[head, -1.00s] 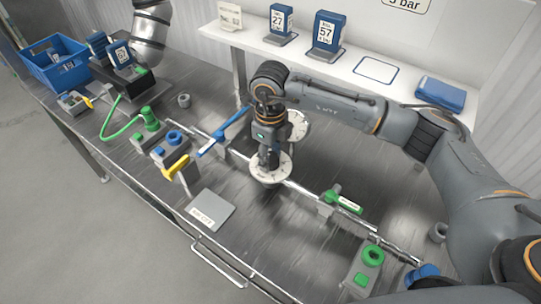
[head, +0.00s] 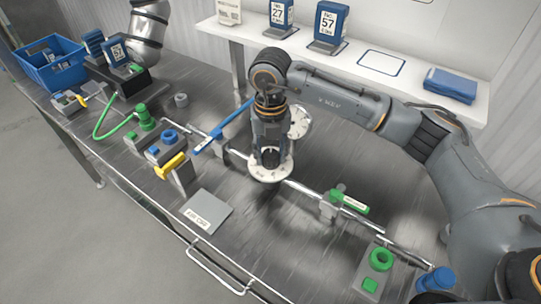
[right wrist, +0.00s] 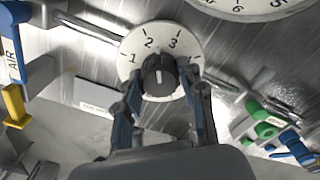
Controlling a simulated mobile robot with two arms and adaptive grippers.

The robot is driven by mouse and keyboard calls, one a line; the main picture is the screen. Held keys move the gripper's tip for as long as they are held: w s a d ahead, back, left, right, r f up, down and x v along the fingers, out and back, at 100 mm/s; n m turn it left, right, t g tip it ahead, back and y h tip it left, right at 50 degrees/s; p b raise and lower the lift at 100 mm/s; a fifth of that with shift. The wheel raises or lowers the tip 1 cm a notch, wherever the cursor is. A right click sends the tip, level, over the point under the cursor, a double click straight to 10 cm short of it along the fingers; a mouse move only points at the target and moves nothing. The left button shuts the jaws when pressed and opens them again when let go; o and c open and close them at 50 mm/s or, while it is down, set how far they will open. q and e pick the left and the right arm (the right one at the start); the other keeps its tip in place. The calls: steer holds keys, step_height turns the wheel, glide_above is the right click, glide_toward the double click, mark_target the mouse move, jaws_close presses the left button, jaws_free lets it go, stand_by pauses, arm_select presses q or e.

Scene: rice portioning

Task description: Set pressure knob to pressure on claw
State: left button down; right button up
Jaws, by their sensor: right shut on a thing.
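The pressure knob is a dark grey knob (right wrist: 159,76) on a round white dial (right wrist: 129,67) marked 1, 2 and 3 in the right wrist view. Its light pointer mark faces up, roughly between 2 and 3. My right gripper (right wrist: 164,92) has its two fingers on either side of the knob and is shut on it. In the head view the right gripper (head: 270,155) reaches down onto the white dial (head: 268,176), hiding most of the knob. My left gripper is not in view.
A pressure gauge (head: 300,122) stands right behind the dial. A grey plate (head: 204,211) lies in front. A blue crate (head: 52,69) is at far left.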

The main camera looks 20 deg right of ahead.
steer(key=m+b, duration=0.1)
steer(key=m, duration=0.3)
steer(key=shift+m, duration=0.3)
steer(key=m+b, duration=0.1)
steer(key=m, duration=0.3)
steer(key=shift+m, duration=0.3)
steer(key=m, duration=0.4)
steer(key=shift+m, duration=0.3)
steer(key=m, duration=0.3)
steer(key=shift+r+m+p, duration=0.15)
steer(key=shift+m+p, duration=0.25)
steer(key=shift+m, duration=0.3)
steer(key=m+p, duration=0.5)
steer(key=p, duration=0.4)
steer(key=shift+s+r+p, duration=0.1)
steer(key=shift+r+p, duration=0.05)
steer(key=shift+p, duration=0.2)
steer(key=shift+f+m+p, duration=0.25)
steer(key=shift+m+p, duration=0.15)
steer(key=shift+p, duration=0.4)
